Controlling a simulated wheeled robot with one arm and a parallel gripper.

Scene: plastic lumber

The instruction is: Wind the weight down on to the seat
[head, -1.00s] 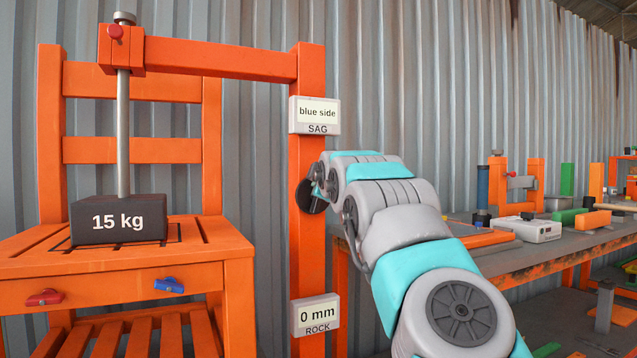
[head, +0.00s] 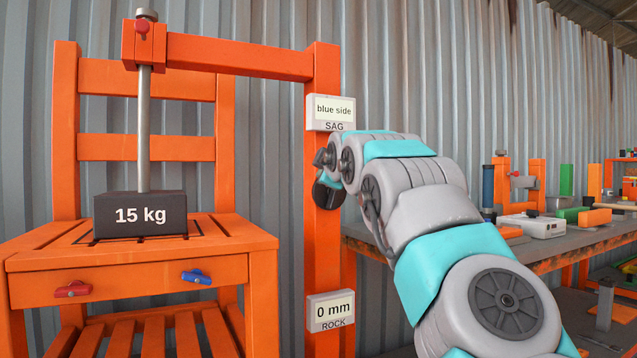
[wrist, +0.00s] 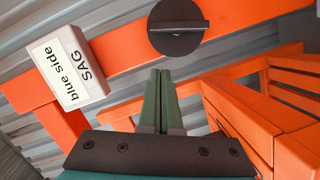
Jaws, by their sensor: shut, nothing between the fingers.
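The black weight (head: 140,215) marked "15 kg" hangs on a steel rod (head: 144,130) at the orange seat (head: 240,238), over a dark square outline. I cannot tell whether its underside touches the seat or stays just above. A dark round knob with a bar handle (wrist: 179,27) is on the orange post; in the head view the knob (head: 328,196) is partly hidden by my arm. My gripper (wrist: 159,72) is shut and empty, its green fingers pointing at the post just below the knob in the wrist view, apart from it. Its fingertips are hidden in the head view.
The "blue side" SAG display (head: 331,112) is on the post above the knob, also close to my gripper in the wrist view. The ROCK display (head: 330,311) reads 0 mm. Red (head: 71,290) and blue (head: 197,277) handles are on the seat front. A cluttered bench (head: 560,248) stands right.

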